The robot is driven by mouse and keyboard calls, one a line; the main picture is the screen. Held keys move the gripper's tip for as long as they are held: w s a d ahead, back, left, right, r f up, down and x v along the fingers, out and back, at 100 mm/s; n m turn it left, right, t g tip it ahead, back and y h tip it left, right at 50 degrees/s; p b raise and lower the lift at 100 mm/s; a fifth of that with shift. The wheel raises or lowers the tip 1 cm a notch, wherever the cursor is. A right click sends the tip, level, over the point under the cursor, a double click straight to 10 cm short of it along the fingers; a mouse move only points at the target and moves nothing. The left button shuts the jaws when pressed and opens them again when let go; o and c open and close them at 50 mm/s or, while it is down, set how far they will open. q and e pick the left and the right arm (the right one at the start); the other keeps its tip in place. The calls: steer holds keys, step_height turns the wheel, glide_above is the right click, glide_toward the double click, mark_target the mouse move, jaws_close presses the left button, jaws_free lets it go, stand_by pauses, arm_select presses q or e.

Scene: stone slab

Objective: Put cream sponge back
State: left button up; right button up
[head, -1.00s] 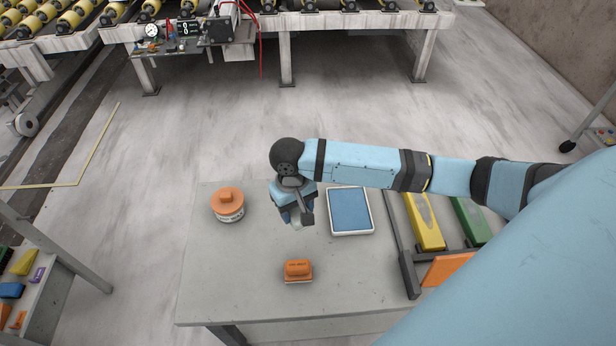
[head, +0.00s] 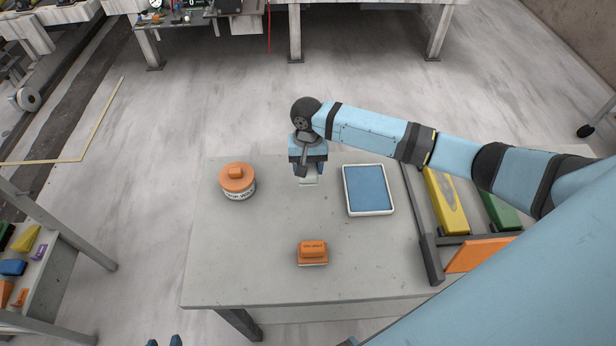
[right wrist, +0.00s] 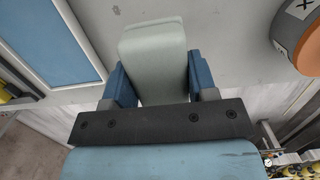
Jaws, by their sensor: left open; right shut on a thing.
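The cream sponge (head: 308,180) is a pale, slightly greenish block. My right gripper (head: 308,172) is shut on it at the far part of the grey table, between an orange-lidded tin and a blue-topped tray. In the right wrist view the cream sponge (right wrist: 155,62) sits between the blue fingers of my right gripper (right wrist: 153,85). I cannot tell whether the sponge touches the tabletop. The tips of my left gripper (head: 165,341) show at the bottom edge of the head view, apart and empty, left of the table.
The orange-lidded tin (head: 238,183) stands left of the sponge, the blue-topped tray (head: 391,210) right. An orange block (head: 312,252) lies nearer the front. A dark rack (head: 430,262) with yellow, green and orange pieces is at right. The table's (head: 235,265) front left is clear.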

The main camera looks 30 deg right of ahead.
steer(key=shift+f, duration=0.65)
step_height(320, 180, down, 4)
steer(key=shift+f, duration=0.1)
steer(key=o, duration=0.8)
steer(key=shift+o, duration=0.2)
steer(key=r, duration=0.4)
steer(key=w+r, duration=0.1)
steer(key=r, duration=0.7)
steer(key=shift+w+d, duration=0.2)
steer(key=shift+d, duration=0.15)
